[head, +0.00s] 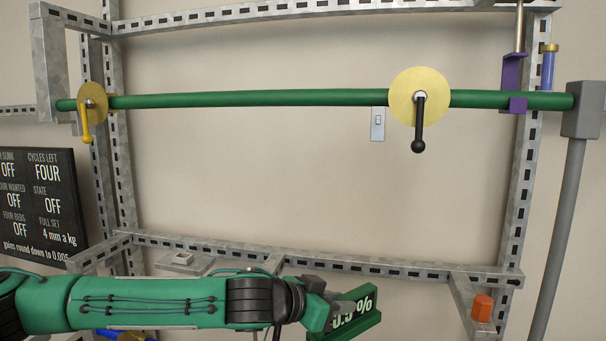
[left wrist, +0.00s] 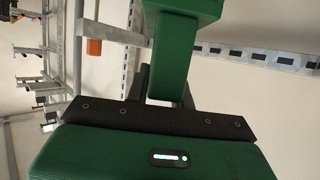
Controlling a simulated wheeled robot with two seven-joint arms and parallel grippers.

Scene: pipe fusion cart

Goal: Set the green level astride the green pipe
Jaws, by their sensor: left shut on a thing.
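The green pipe (head: 250,99) runs nearly level across the upper part of the head view, between the frame's uprights. My left gripper (head: 340,305) is low in the head view, below the pipe and the lower rail. It is shut on the green level (head: 371,318), which shows a white "0.5%" marking partly hidden by the fingers. The level is apart from the pipe. In the left wrist view the level (left wrist: 172,60) stands out beyond the dark jaw of my gripper. My right gripper is not in view.
Yellow discs with a yellow handle (head: 87,128) and a black handle (head: 418,125) sit on the pipe. A purple bracket (head: 511,72) is near its right end. The lower slotted rail (head: 350,262) lies between gripper and pipe; an orange block (head: 482,307) is at right.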

